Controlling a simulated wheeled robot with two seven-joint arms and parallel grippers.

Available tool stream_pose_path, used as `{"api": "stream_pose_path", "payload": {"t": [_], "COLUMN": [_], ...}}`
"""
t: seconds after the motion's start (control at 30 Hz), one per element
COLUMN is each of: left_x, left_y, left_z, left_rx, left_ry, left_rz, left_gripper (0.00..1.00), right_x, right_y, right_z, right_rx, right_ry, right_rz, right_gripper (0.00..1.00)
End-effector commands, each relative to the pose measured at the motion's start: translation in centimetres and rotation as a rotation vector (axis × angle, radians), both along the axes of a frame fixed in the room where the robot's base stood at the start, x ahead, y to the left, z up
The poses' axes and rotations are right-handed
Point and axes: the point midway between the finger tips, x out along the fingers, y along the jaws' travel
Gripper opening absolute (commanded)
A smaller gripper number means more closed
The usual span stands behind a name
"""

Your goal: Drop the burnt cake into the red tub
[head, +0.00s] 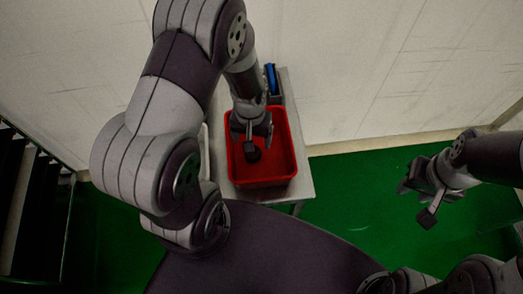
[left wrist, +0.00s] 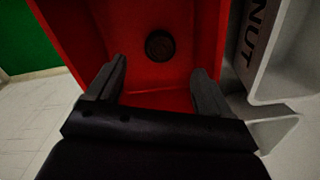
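The red tub (head: 284,160) stands on a small grey table below my left arm in the head view. It also fills the middle of the left wrist view (left wrist: 85,30). The burnt cake, a dark round disc (left wrist: 160,44), lies inside the tub against its red inner surface; it shows as a dark spot (head: 254,156) in the head view. My left gripper (left wrist: 158,88) is over the tub with its fingers apart and nothing between them. My right gripper (head: 411,177) is off to the right over the green floor, apparently open and empty.
The grey table (head: 302,180) shows around the tub. A blue item (head: 271,78) stands behind the tub. A pale container with dark lettering (left wrist: 275,60) is beside the tub in the left wrist view. Dark stairs or shelving (head: 35,205) stand at left. A white wall is behind.

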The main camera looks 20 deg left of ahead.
Motion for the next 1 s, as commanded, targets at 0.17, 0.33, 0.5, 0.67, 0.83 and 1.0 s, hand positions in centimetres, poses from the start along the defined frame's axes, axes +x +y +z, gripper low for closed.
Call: {"api": "stream_pose_path", "payload": {"t": [0.17,0.33,0.5,0.67,0.83,1.0], "left_x": [0.0,0.1,0.1,0.1,0.0,0.0], "left_y": [0.0,0.0,0.0,0.0,0.0,0.0], "left_z": [0.1,2.7,7.5,11.0,12.6,12.7], "left_rx": [0.0,0.0,0.0,0.001,0.0,0.0], "left_ry": [0.0,-0.006,-0.007,-0.004,0.0,0.0], "left_rz": [0.0,0.0,0.0,0.0,0.0,0.0], "left_gripper": [0.81,0.81,0.81,0.81,0.81,0.81], "right_x": [0.0,0.0,0.0,0.0,0.0,0.0], "right_y": [0.0,0.0,0.0,0.0,0.0,0.0], "right_z": [0.0,0.0,0.0,-0.1,-0.1,-0.1], "right_rx": [0.0,0.0,0.0,0.0,0.0,0.0], "right_ry": [0.0,0.0,0.0,0.0,0.0,0.0], "right_rz": [0.0,0.0,0.0,0.0,0.0,0.0], "right_gripper": [0.4,0.4,0.4,0.4,0.4,0.4]}}
